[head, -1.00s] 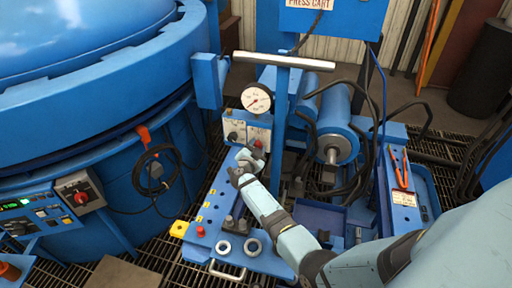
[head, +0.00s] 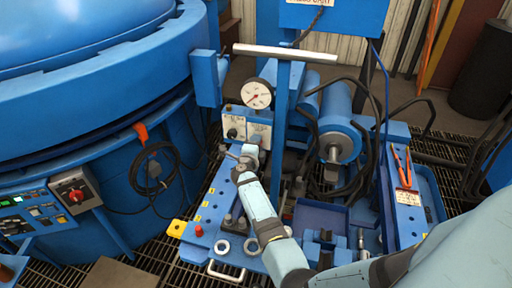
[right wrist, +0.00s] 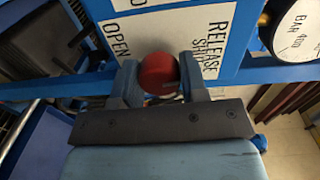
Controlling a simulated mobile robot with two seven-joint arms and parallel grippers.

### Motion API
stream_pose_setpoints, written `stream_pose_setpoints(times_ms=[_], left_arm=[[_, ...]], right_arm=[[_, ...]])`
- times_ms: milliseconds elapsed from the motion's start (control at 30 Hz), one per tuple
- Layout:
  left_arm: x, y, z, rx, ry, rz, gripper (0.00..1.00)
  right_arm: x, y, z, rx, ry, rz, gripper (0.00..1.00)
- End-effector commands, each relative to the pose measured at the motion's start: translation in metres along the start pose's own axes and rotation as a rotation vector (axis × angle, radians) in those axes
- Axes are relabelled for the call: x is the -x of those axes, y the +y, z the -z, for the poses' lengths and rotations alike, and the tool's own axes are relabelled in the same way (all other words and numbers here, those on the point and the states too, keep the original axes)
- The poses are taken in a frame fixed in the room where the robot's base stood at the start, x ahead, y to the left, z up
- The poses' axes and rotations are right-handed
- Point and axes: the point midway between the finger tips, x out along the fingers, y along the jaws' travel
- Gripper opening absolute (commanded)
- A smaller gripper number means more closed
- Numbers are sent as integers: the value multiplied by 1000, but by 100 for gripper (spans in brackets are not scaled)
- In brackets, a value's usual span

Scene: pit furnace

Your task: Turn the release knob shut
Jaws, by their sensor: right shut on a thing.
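The release knob (right wrist: 158,73) is red and round in the right wrist view. It sits in front of a white label plate (right wrist: 195,28) with the words OPEN, RELEASE and SHUT. My right gripper (head: 251,151) is at the front of the press cart's panel in the head view. Its two fingers stand on either side of the knob in the right wrist view and are shut on it. In the head view the gripper mostly hides the knob. My left gripper is not in view.
A pressure gauge (head: 256,94) is just above the panel. A second control with its own label plate (head: 233,123) is to the left. A blue post (head: 281,135) with a white crossbar (head: 285,52) rises close to the right. The large blue furnace (head: 95,105) fills the left.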

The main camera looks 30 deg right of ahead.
Motion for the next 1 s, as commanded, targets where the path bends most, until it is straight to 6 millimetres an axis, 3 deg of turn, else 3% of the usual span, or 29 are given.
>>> stream_pose_setpoints(times_ms=[400,933,967,1000], left_arm=[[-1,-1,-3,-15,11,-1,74],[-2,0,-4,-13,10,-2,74],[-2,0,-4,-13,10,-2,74],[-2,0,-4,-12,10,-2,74]], right_arm=[[0,2,1,-177,-4,0,16],[0,1,1,-198,-4,0,16],[0,1,1,-198,-4,0,44],[0,1,1,-198,-5,0,54]])
